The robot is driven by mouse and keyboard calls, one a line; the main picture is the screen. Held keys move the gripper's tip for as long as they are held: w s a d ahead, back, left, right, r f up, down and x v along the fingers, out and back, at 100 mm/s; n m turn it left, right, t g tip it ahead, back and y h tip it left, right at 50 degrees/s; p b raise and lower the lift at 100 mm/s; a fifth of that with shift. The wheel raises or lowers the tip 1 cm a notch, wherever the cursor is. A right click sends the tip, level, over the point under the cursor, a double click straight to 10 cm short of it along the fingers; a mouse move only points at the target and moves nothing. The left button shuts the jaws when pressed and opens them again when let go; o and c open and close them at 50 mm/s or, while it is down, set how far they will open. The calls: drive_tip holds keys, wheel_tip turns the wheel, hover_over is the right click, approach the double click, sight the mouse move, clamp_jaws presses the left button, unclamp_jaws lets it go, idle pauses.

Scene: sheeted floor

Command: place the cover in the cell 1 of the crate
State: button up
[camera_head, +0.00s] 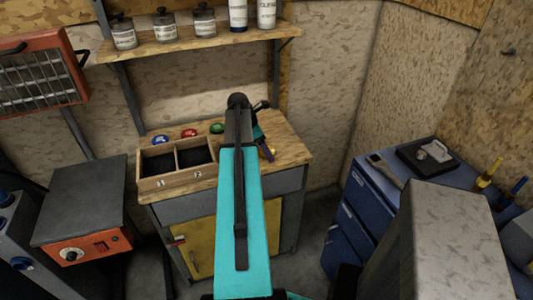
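The crate (178,187) is a wooden box on the workbench, with two dark, empty-looking cells side by side. Small marks on its front seem to read 1 on the left and 2 on the right. I cannot single out the cover for certain. Small round blue (160,140), red (189,133) and green (217,128) pieces lie behind the crate. My gripper (264,140) is over the right part of the bench, right of the crate, mostly hidden by my teal arm. I cannot tell its opening or whether it holds anything.
A shelf (185,40) with jars and bottles hangs above the workbench (290,157). A grey unit (85,205) stands left. A blue cabinet (345,215) at right bears a black tray (405,158) with a pale item, and screwdrivers. Bare bench shows right of my arm.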

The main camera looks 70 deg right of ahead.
drive_tip(key=c, duration=1.4)
drive_tip(key=shift+r, duration=0.15)
drive_tip(key=shift+r+b, duration=0.65)
drive_tip(key=shift+r, duration=0.75)
drive_tip(key=shift+a+r, duration=0.2)
drive_tip(key=shift+s+a+r+b, duration=0.25)
drive_tip(key=shift+s+a+b, duration=0.7)
drive_tip(key=shift+a, duration=1.5)
drive_tip(key=shift+s+a+r+b, duration=0.25)
drive_tip(key=shift+s+a+b, duration=0.65)
drive_tip(key=shift+a, duration=1.5)
drive_tip(key=shift+s+a+r+b, duration=0.25)
drive_tip(key=shift+s+a+b, duration=0.7)
drive_tip(key=shift+a, duration=1.5)
